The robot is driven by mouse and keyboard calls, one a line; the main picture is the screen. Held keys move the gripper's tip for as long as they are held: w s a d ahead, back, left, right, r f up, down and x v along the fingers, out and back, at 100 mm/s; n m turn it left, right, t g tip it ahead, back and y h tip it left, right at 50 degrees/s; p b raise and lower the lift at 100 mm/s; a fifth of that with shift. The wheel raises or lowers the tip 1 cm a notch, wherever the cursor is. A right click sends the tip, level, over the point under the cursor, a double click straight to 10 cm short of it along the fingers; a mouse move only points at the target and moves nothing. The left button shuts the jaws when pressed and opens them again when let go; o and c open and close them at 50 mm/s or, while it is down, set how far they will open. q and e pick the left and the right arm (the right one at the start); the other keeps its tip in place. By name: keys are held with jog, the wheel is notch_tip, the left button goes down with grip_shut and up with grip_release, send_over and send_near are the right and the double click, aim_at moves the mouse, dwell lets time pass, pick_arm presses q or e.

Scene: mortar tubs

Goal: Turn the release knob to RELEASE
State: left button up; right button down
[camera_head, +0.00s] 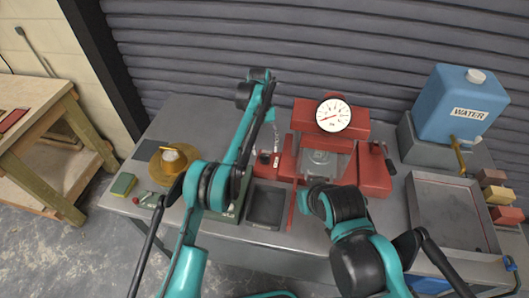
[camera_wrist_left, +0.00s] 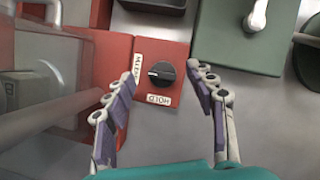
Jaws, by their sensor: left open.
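The release knob (camera_wrist_left: 161,74) is a round black knob on a red block (camera_wrist_left: 163,123) in the left wrist view. A HOLD label (camera_wrist_left: 159,99) lies below it and a label that appears to read RELEASE (camera_wrist_left: 138,61) lies to its left, partly behind a finger. The knob's white mark is on its left side, pointing toward the RELEASE label. My left gripper (camera_wrist_left: 160,72) is open, with one finger on each side of the knob; I see gaps and cannot judge its height. In the head view my left arm reaches over this area. My right gripper is not in view.
A red press with a dial gauge (camera_head: 333,115) stands beside the knob block. A green box (camera_wrist_left: 240,32) is close to the gripper's right finger. A dark tray (camera_head: 267,205), a blue water tank (camera_head: 452,98) and a grey tray (camera_head: 447,182) share the metal bench.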

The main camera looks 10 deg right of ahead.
aim_at(264, 155)
pick_arm(q)
jog(key=shift+r, duration=2.8)
jog(key=a+r+t+h+b, duration=0.1)
jog(key=a+r+t+b, duration=0.15)
jog(key=a+r, duration=0.65)
jog(key=s+a+r+t, duration=0.4)
jog(key=s+a, duration=0.3)
jog(key=a, duration=0.2)
jog(key=s+a+f+t+b, duration=0.1)
jog(key=s+a+f, duration=0.3)
jog(key=s, duration=0.3)
jog(key=s+a+f+t+b, duration=0.1)
jog(key=s+a+f+t, duration=0.1)
jog(key=s+a+f, duration=0.2)
jog(key=s+a+f+t+y, duration=0.1)
jog(key=s+a+f, duration=0.3)
jog(key=s, duration=0.6)
jog(key=shift+a+t+b, duration=0.35)
jog(key=shift+t+b, duration=0.05)
jog(key=shift+t, duration=0.25)
jog(key=shift+f, duration=0.1)
